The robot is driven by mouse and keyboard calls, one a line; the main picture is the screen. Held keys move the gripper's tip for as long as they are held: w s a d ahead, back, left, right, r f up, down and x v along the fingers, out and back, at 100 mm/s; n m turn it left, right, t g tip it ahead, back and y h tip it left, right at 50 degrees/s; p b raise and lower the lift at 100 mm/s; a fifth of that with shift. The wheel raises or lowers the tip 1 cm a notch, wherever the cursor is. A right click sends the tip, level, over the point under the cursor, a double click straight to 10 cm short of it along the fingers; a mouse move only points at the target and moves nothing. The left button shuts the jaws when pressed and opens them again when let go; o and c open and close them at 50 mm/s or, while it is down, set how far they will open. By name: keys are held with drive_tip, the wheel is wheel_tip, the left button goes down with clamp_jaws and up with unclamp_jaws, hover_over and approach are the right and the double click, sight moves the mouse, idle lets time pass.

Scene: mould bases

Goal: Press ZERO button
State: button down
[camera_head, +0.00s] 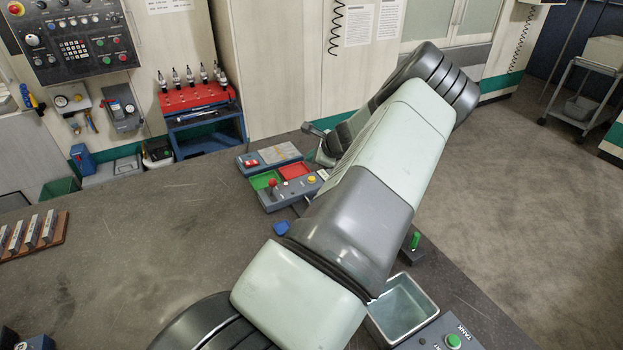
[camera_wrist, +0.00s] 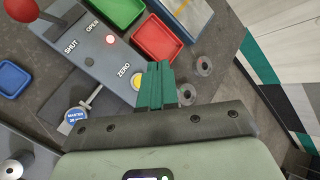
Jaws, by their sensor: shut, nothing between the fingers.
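The ZERO button is a yellow round button (camera_wrist: 137,79) beside the printed word ZERO on a grey control box (camera_wrist: 92,48). In the head view the yellow button (camera_head: 311,179) shows near the right end of the box, just left of my arm. My gripper (camera_wrist: 160,70) has green fingers, which are closed together with nothing between them. In the wrist view they overlap the button's right edge; I cannot tell whether they touch it. My gripper is hidden behind my arm in the head view.
A blue tray (camera_head: 281,228) and an open metal tank (camera_head: 402,306) stand on the bench.

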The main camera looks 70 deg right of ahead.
sight(313, 180)
drive_tip(key=shift+f, duration=2.3)
drive_tip(key=shift+f, duration=0.15)
drive_tip(key=shift+f, duration=0.3)
drive_tip(key=shift+f, duration=0.3)
idle(0.9)
drive_tip(key=shift+r, duration=0.75)
drive_tip(key=shift+r, duration=2.5)
